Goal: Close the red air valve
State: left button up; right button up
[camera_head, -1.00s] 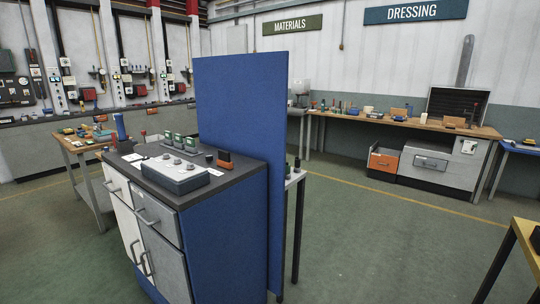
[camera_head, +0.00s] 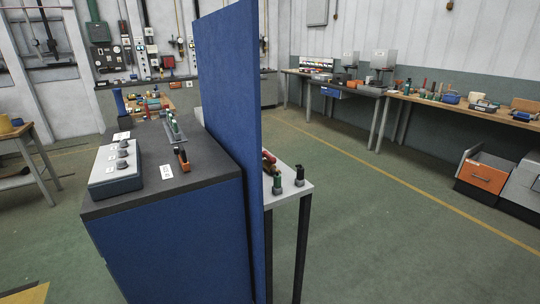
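I cannot clearly make out the red air valve. A small red piece (camera_head: 269,158) shows at the back of a narrow white table (camera_head: 292,190), just right of the blue panel (camera_head: 228,90). It is partly hidden by the panel and too small to identify. A green-topped fitting (camera_head: 277,184) and a dark fitting (camera_head: 299,176) stand upright on the same table. Neither of my grippers is in view.
A blue cabinet (camera_head: 180,240) with a dark top stands close in front, holding a grey control box (camera_head: 116,170) and an orange-and-black item (camera_head: 182,158). Workbenches (camera_head: 480,112) line the right wall. The green floor (camera_head: 390,230) to the right is clear.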

aim_at(272, 160)
jog(key=i+l+u, duration=0.1)
jog(key=u, duration=0.55)
jog(key=i+l+u, duration=0.15)
jog(key=l, duration=0.2)
jog(key=i+l+u, duration=0.2)
jog(key=l, duration=0.2)
jog(key=i+l+u, duration=0.15)
jog(key=l, duration=0.25)
jog(key=l+u, duration=0.15)
jog(key=l, duration=0.25)
jog(key=i+l+u, duration=0.2)
jog(key=l, duration=0.25)
jog(key=k, duration=0.1)
